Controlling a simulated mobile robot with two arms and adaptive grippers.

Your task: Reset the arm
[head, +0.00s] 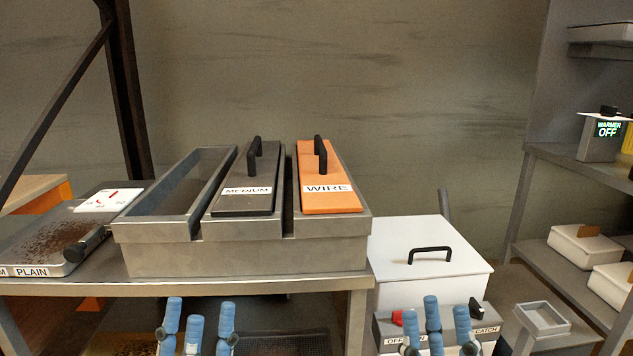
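My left gripper (200,312) shows at the bottom of the head view, left of centre. Its blue fingers point up and stand apart, with nothing seen between them. My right gripper (436,315) is at the bottom right of centre, also with blue fingers up and spread, and nothing seen held. It appears in front of a grey control box (381,330) with a red button and partly covers its labels. Both arms below the fingers are mostly out of the picture.
A grey slotted holder (240,259) on the bench holds a dark MEDIUM block (245,203) and an orange WIRE block (327,202); its left slot is empty. A soiled PLAIN tray (40,240) lies left. A white lidded bin (425,275) and shelves (560,265) stand right.

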